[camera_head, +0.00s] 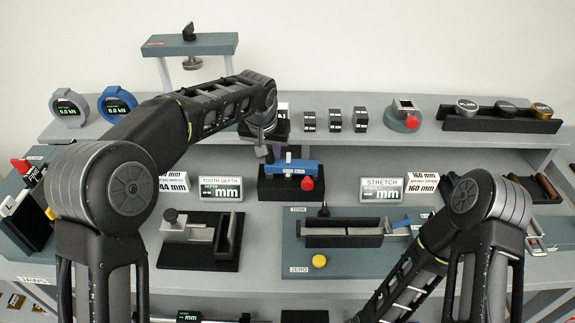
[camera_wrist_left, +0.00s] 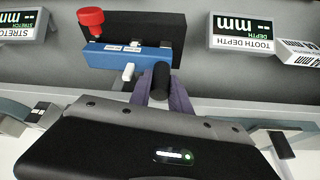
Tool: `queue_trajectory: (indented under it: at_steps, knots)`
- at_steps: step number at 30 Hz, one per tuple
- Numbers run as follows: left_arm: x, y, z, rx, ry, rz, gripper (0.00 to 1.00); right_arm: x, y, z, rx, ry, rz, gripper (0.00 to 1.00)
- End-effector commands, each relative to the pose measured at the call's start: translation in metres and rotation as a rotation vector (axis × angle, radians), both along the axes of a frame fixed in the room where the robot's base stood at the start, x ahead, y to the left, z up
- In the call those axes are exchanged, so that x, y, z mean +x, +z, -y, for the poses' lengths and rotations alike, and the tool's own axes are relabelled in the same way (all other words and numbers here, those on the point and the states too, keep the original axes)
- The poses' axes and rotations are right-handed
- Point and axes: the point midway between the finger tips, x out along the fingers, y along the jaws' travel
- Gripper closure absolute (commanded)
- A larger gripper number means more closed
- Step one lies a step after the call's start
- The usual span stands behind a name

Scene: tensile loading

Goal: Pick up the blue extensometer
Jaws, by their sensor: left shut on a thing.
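My left gripper (camera_head: 266,152) reaches down at the bar's left end. In the left wrist view its fingers (camera_wrist_left: 162,92) are shut around a black cylindrical part (camera_wrist_left: 161,78) at the bar's near edge. My right gripper is outside the frame.
A tooth depth display (camera_head: 221,190) and a stretch display (camera_head: 381,191) flank the stand. A teal fixture (camera_head: 345,258) with a yellow knob lies in front to the right, and a grey clamp on a black base (camera_head: 205,255) to the left. Gauges stand on the upper shelf.

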Motion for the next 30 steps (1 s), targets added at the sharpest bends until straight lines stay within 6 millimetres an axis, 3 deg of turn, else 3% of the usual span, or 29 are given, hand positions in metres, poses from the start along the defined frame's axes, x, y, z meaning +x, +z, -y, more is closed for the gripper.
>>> queue_trajectory:
  at_steps: [20,26,30]
  knots:
    - [0.001,0.003,0.0,-0.002,0.001,0.003,1.0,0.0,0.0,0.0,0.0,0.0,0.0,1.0]
    - [0.001,0.024,0.001,-0.004,0.001,0.005,1.0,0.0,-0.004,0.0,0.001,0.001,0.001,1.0]
    - [0.001,0.051,0.001,-0.003,0.0,0.006,1.0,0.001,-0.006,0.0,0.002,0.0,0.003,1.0]
